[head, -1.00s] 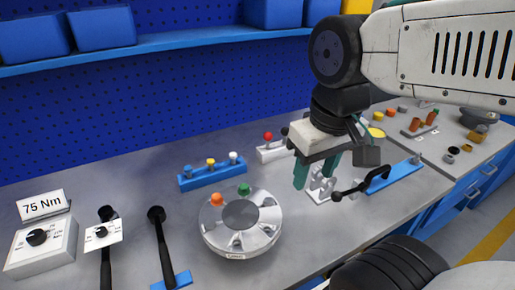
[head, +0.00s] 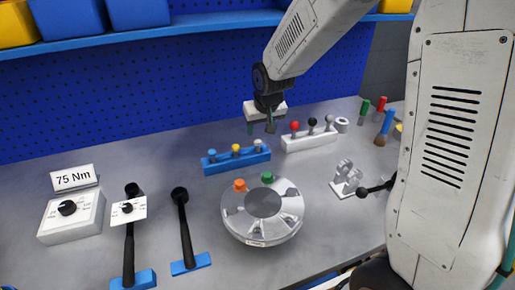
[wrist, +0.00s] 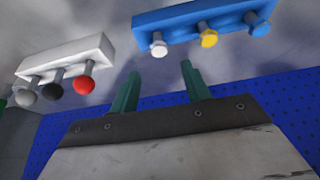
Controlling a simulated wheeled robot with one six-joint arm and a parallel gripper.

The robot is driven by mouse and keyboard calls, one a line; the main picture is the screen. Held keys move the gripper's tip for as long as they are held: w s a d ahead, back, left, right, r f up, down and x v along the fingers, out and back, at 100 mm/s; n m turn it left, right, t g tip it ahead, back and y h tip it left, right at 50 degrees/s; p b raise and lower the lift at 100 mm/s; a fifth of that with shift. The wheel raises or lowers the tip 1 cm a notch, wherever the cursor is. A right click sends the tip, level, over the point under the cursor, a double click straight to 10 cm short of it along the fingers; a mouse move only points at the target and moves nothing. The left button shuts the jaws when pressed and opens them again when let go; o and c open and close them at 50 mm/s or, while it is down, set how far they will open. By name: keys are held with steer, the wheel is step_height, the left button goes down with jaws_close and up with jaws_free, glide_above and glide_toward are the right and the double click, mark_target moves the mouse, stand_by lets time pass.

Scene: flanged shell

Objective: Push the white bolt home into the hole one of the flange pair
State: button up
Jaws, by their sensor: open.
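The white bolt (head: 258,145) stands at the right end of a blue rack (head: 222,162), beside a yellow bolt (head: 235,149) and a blue bolt (head: 212,154). My gripper (head: 260,128) is open and empty, close above or behind the white bolt. In the wrist view the white bolt (wrist: 158,47) shows between and beyond the green fingertips (wrist: 160,72), apart from them. The round metal flange pair (head: 263,226) sits in front of the rack, with an orange bolt (head: 240,185) and a green bolt (head: 267,177) in its far rim. I cannot tell which hole is hole one.
A white rack (head: 310,143) with red, black and grey knobs stands right of the blue rack. A grey clamp-like fixture (head: 346,180) stands right of the flange. Two black-handled tools (head: 182,225) and a 75 Nm box (head: 70,216) are at left. A blue pegboard stands behind.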

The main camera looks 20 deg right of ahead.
mark_target(258, 141)
steer(key=x, duration=0.7)
steer(key=shift+s+f, duration=0.3)
steer(key=shift+f, duration=0.1)
jaws_close()
